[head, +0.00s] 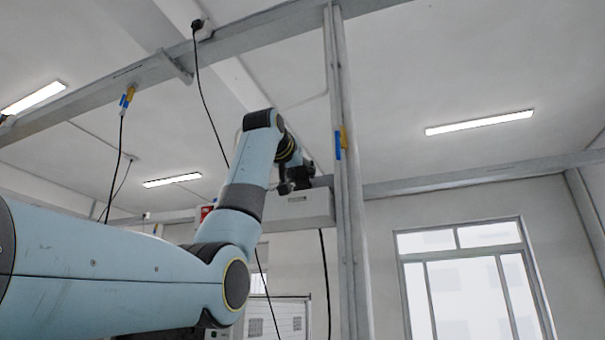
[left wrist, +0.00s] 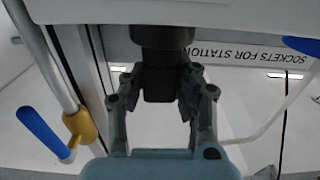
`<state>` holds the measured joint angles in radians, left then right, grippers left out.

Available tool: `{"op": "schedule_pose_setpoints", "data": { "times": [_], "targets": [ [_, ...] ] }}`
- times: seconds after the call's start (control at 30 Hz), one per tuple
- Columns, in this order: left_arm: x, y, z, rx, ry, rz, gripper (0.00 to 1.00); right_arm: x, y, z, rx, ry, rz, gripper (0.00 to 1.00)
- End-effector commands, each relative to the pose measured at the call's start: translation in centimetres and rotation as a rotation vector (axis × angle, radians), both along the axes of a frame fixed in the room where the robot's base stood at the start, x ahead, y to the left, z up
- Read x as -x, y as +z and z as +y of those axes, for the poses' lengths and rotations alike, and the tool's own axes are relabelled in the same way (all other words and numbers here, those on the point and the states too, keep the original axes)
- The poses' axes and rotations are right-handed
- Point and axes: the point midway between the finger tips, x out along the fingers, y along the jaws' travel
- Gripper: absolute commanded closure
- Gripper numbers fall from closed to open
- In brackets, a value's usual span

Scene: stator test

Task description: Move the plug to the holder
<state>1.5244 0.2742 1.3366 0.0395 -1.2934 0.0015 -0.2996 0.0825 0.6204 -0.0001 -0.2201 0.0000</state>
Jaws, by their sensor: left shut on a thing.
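My left gripper (head: 296,184) is raised at the grey-white box (head: 308,211) beside the vertical post. In the left wrist view, the fingers of my left gripper (left wrist: 162,100) are shut on a black plug (left wrist: 160,86). The plug lies against a dark round part (left wrist: 163,38) at the edge of the box; I cannot tell whether it is seated in it. The label on the box (left wrist: 250,52) reads "SOCKETS FOR STATION", upside down and cut off. No holder can be made out for certain. My right gripper is not in view.
A vertical metal post (head: 345,230) stands right of the box, with a blue and yellow fitting (head: 340,142) on it. A black cable (head: 326,285) hangs below the box. Another black cable (head: 207,105) hangs from the overhead beam (head: 90,90). Open room lies toward the window (head: 470,285).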

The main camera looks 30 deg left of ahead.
Motion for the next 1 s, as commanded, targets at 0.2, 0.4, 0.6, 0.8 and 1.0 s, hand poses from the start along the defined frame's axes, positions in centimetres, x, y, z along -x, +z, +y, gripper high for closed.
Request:
{"op": "schedule_pose_setpoints", "data": {
  "times": [0.2, 0.4, 0.6, 0.8, 1.0],
  "targets": [
    [0.0, -0.4, 0.0, 0.0, 0.0, 0.0, 1.0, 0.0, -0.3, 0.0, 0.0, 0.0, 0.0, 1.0],
    [0.0, -0.9, 0.0, 0.0, 0.0, -0.001, 1.0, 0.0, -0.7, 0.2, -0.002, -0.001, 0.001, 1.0],
    [0.0, -1.1, 0.0, 0.0, 0.0, 0.0, 1.0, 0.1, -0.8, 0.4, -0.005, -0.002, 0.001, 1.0],
    [0.0, -1.1, 0.0, 0.0, 0.0, 0.0, 0.7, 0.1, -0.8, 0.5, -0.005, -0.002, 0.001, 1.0],
    [0.0, -1.1, 0.0, 0.0, 0.0, 0.0, 0.45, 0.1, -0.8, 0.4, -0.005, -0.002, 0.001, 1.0]
  ]
}}
